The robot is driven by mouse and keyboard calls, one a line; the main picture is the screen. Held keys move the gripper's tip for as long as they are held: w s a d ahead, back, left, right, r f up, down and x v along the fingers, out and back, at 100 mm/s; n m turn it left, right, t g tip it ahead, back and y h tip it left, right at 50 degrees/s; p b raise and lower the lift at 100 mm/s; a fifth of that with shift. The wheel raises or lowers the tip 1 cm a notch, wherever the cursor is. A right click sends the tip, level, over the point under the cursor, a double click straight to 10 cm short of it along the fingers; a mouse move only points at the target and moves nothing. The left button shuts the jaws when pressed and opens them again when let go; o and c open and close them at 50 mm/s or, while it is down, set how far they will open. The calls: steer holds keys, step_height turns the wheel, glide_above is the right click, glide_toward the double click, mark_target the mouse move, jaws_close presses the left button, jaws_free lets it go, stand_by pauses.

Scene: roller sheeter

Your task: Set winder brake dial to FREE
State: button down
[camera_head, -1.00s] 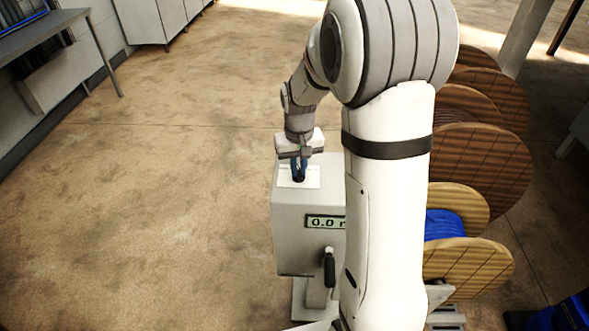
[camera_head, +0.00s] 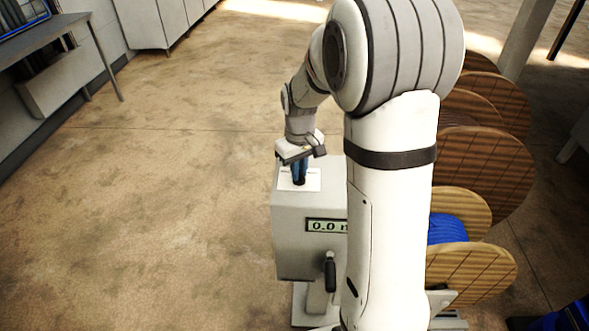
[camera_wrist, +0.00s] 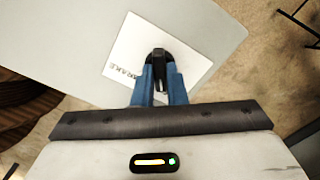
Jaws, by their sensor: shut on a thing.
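The winder brake dial is a black knob (camera_wrist: 158,56) on a white plate (camera_wrist: 190,62) marked BRAKE, seen in the wrist view. My gripper (camera_wrist: 158,78) has its blue fingers shut on the knob, one finger at each side. The other lettering on the plate is hidden or unreadable, so the dial's setting cannot be read. In the head view my gripper (camera_head: 299,178) points down at the white plate (camera_head: 312,182) on top of the grey winder box (camera_head: 293,235).
The box's front has a display (camera_head: 326,225) reading 0.0 and a black-handled lever (camera_head: 330,272). Wooden spools (camera_head: 485,170), one with blue cable (camera_head: 447,228), stand to the right behind my arm. The floor (camera_head: 170,200) to the left is clear.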

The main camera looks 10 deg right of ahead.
steer(key=shift+w+r, duration=0.15)
steer(key=shift+w, duration=0.05)
steer(key=c, duration=1.6)
jaws_free()
steer(key=shift+o, duration=0.7)
step_height(320, 180, up, 7)
steer(key=shift+f+b, duration=0.1)
steer(key=shift+b, duration=0.25)
steer(key=shift+r, duration=0.35)
steer(key=shift+s, duration=0.15)
